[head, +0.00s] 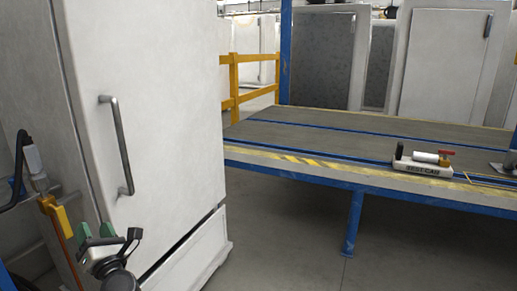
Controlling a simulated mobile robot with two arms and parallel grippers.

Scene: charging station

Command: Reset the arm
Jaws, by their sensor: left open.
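My left gripper (97,236) is at the lower left, in front of the large white cabinet. It is open, with green pads on its fingers, and I see nothing held between them. My right gripper is not in view.
The white cabinet (165,100) with a grey vertical handle (117,145) fills the left side. Hardware with a yellow piece (62,221) and a white-and-black part stands at the left edge, close to my left gripper. A blue-framed platform (330,128) on the right carries a white labelled device (423,168). Grey floor (290,230) lies open between.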

